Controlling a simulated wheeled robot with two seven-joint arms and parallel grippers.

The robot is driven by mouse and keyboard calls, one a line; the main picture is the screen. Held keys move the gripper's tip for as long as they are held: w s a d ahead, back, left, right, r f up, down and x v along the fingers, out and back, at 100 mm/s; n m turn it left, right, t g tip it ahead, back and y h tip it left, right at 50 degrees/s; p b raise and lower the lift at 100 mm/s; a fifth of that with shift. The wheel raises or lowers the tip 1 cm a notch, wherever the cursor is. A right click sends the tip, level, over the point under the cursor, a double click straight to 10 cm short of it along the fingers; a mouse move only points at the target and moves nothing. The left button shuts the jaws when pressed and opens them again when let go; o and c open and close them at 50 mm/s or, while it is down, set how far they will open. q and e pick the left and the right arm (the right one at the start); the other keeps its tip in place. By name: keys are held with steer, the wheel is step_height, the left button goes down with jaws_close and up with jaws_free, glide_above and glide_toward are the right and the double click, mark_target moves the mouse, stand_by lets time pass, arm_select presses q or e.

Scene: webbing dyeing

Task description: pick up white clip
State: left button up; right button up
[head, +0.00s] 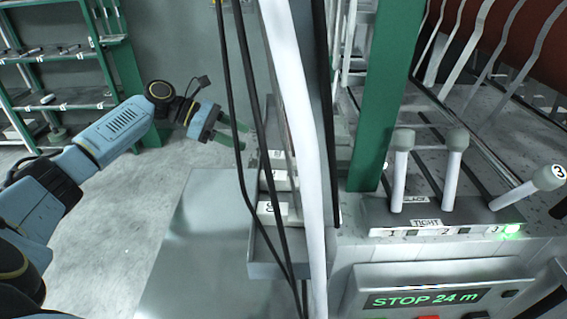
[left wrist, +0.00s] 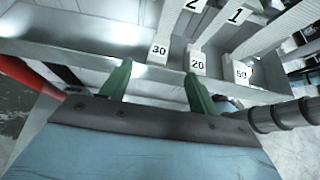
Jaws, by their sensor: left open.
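Several white clip-like pieces with number labels sit in a grey metal tray (head: 264,271). In the left wrist view they are marked 30 (left wrist: 160,51), 20 (left wrist: 197,64) and 50 (left wrist: 241,73), in the tray (left wrist: 75,58). In the head view the nearest white piece (head: 268,213) is partly hidden by a white strip and dark cables. My left gripper (head: 236,134) is open and empty, with green fingers, left of and apart from the tray. In the left wrist view its fingers (left wrist: 160,72) point toward the tray, below the pieces. My right gripper is out of view.
Dark hanging cables (head: 243,140) and a white strip (head: 302,130) cross in front of the tray. A green post (head: 376,100) and three levers (head: 453,165) are to the right, above a display (head: 424,298) reading STOP 24 m. Shelves (head: 65,55) stand far left; floor between is clear.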

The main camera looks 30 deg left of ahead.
arm_select(q)
glide_toward(283, 155)
steer(key=x, duration=0.3)
steer(key=shift+w+f, duration=0.15)
steer(key=shift+w, duration=0.05)
steer(key=shift+w+d+f+b, duration=0.25)
steer(key=shift+d+b, duration=0.05)
steer(key=shift+d, duration=0.1)
steer(key=x, duration=0.5)
steer(key=shift+d+b, duration=0.1)
steer(key=shift+b, duration=0.2)
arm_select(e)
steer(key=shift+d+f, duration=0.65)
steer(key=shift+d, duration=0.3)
arm_select(q)
steer(key=shift+c, duration=0.4)
steer(key=c, duration=1)
steer(key=shift+c, duration=0.3)
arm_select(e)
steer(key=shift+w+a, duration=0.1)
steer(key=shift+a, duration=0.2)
arm_select(q)
steer(key=shift+r, duration=0.2)
